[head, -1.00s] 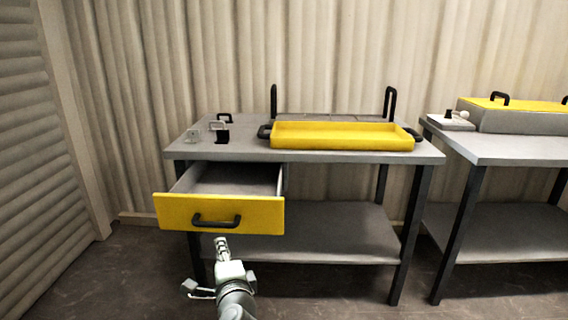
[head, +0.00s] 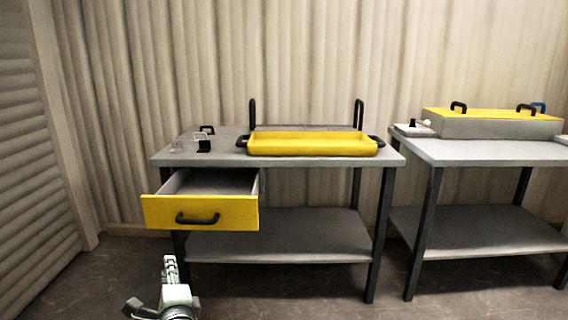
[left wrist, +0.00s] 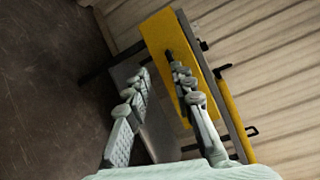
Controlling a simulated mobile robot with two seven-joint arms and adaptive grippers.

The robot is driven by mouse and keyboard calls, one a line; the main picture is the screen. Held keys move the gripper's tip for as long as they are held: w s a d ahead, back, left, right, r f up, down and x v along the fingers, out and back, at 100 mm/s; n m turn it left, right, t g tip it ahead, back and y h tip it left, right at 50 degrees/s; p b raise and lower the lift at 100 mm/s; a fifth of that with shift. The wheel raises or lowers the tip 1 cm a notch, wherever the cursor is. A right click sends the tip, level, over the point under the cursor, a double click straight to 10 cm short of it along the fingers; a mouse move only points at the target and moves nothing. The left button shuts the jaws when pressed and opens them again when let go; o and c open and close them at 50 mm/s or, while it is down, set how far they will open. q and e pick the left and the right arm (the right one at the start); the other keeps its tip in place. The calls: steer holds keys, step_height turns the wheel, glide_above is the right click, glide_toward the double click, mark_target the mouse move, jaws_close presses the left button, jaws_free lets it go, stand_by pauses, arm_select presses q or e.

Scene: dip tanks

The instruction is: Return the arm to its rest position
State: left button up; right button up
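My left gripper (head: 169,268) is low in the head view, in front of and below the open drawer and apart from it. In the left wrist view its two fingers (left wrist: 159,72) are spread with nothing between them. The drawer with a yellow front (head: 199,212) and black handle is pulled out of the near table, and its visible inside looks empty. In the left wrist view the yellow drawer front (left wrist: 160,38) shows beyond the fingers. My right gripper is not in view.
The grey table (head: 215,157) holds a yellow tray (head: 312,149) with black handles and several small fixtures at its left. A second table (head: 480,152) on the right bears a yellow-topped box (head: 490,122). Dark floor (head: 95,275) is open at the front left.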

arm_select(q)
steer(key=a+r+m+t+y, duration=0.1)
steer(key=a+r+m, duration=0.25)
steer(key=a, duration=0.85)
steer(key=s+a+f+n+g, duration=0.3)
steer(key=s+f+n, duration=0.15)
steer(key=f, duration=0.35)
steer(key=s+a+f+n+g, duration=0.3)
steer(key=s+f, duration=0.3)
steer(key=f, duration=0.2)
steer(key=s+f+n+g+h, duration=0.2)
steer(key=s+f+n+g, duration=0.15)
steer(key=s+f, duration=0.45)
steer(key=s+f+n+g+h, duration=0.25)
steer(key=s+f+n, duration=0.2)
steer(key=s, duration=0.55)
steer(key=s+d+f+n+h, duration=0.1)
steer(key=s+d+f, duration=0.1)
steer(key=d, duration=0.6)
steer(key=s+d+f+n+g+h, duration=0.1)
steer(key=d+f, duration=0.3)
steer(key=d, duration=0.5)
steer(key=shift+s+d+f+n+h, duration=0.25)
steer(key=shift+s+f+n+h, duration=0.1)
steer(key=shift+n+h, duration=0.1)
